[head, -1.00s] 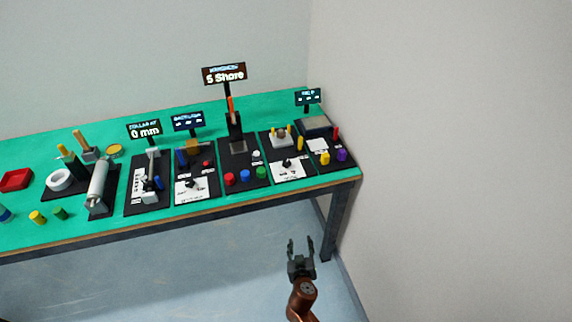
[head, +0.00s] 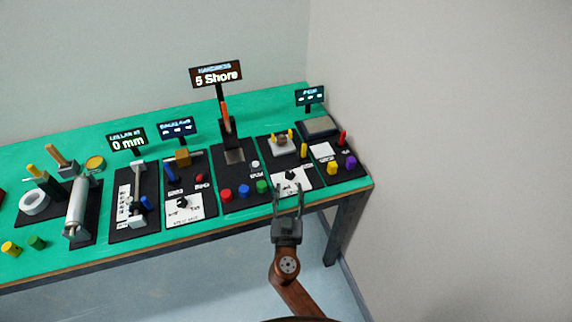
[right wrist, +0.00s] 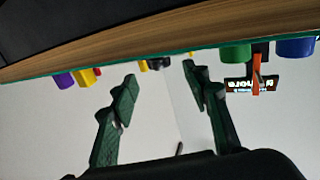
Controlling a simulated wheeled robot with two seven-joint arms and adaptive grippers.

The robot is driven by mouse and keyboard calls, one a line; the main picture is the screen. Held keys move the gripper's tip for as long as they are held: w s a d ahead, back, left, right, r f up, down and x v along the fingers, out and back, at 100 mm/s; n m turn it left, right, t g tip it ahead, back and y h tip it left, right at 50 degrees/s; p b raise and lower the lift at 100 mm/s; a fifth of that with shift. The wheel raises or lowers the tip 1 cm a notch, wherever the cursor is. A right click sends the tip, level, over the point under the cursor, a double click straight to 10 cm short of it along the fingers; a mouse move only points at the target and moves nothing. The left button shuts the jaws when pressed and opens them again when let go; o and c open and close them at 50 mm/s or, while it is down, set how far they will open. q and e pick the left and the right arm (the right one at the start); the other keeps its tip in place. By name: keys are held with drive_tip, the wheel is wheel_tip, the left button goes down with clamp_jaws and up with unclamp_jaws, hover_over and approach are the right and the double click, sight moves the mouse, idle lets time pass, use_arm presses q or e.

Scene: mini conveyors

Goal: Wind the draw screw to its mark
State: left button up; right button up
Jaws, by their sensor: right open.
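The station whose sign (head: 127,139) reads "0 mm", with a top line that seems to say "collar at", stands left of the middle in the head view. Its black board (head: 121,233) carries a grey upright part, a white printed scale and a blue piece (head: 146,202). I cannot tell for certain which part is the draw screw. My right gripper (head: 288,198) is open and empty at the table's front edge, well right of that station. Its two spread fingers also show in the right wrist view (right wrist: 160,82). My left gripper is out of view.
The green table (head: 60,253) holds several black stations in a row. A "5 Shore" sign (head: 216,74) stands mid-table, with red, blue and green buttons before it. A knob panel (head: 293,187) lies just beyond my right gripper. A wall closes the right side.

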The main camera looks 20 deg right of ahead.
sight(289, 178)
drive_tip(key=shift+w+d+r, duration=0.1)
drive_tip(key=shift+w+d, duration=0.05)
drive_tip(key=shift+w, duration=0.25)
drive_tip(key=x, duration=0.6)
drive_tip(key=shift+w+d, duration=0.1)
drive_tip(key=shift+w, duration=0.3)
drive_tip(key=shift+d, duration=0.1)
drive_tip(key=c, duration=1.2)
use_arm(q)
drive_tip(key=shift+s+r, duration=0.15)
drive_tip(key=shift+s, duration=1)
use_arm(e)
drive_tip(key=shift+o, duration=0.2)
